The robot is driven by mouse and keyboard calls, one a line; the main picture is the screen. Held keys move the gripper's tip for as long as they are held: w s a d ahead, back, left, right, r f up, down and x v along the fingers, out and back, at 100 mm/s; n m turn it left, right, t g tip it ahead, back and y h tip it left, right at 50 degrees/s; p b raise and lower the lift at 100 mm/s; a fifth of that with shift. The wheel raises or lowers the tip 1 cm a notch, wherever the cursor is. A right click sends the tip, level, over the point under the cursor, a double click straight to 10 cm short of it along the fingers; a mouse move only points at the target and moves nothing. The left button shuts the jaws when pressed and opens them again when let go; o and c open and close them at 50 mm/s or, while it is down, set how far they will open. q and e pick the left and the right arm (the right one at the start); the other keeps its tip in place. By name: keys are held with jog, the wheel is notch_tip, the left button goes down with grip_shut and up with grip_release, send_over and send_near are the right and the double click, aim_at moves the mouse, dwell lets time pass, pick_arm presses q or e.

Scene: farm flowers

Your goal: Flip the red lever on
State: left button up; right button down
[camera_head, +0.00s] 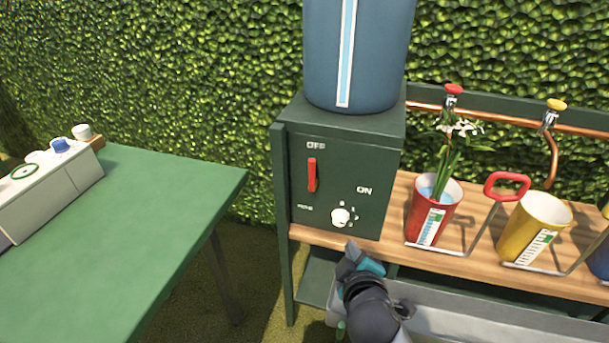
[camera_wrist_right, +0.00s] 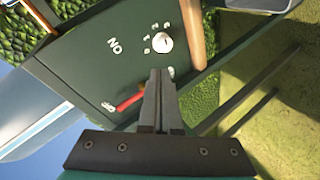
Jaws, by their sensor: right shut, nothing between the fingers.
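The red lever (camera_head: 312,175) is on the front of a dark green box (camera_head: 340,200). It stands upright just under the OFF label, and the ON label is lower to its right. My right gripper (camera_head: 350,258) is in front of the box, below the white dial (camera_head: 341,217) and the lever, apart from the lever. In the right wrist view the shut, empty fingers (camera_wrist_right: 158,75) point toward the box front, and the red lever (camera_wrist_right: 131,101) shows to their left, partly hidden by them. My left gripper is not in view.
A blue tank (camera_head: 375,50) stands on the box. A red cup (camera_head: 423,215) with white flowers and a yellow cup (camera_head: 515,235) stand on the wooden shelf to the right, under taps. A green table (camera_head: 160,210) is at left. Open ground lies between table and box.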

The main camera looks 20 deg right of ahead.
aim_at(313, 173)
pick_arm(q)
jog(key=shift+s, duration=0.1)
pick_arm(e)
jog(key=w+a+r+n+t+y, duration=0.3)
jog(key=w+a+r+n+t, duration=0.2)
jog(key=w+n, duration=0.3)
jog(key=shift+r+n+t, duration=0.3)
jog(key=shift+r+n, duration=0.4)
jog(key=shift+r, duration=0.2)
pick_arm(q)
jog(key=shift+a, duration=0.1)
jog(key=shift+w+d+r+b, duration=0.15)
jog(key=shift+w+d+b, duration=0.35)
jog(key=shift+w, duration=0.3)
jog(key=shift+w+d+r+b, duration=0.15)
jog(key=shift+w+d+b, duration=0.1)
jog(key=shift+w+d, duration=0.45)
pick_arm(e)
jog(key=shift+w+d, duration=0.2)
jog(key=shift+w, duration=2.3)
jog(key=shift+w+d, duration=0.15)
jog(key=shift+w, duration=2.3)
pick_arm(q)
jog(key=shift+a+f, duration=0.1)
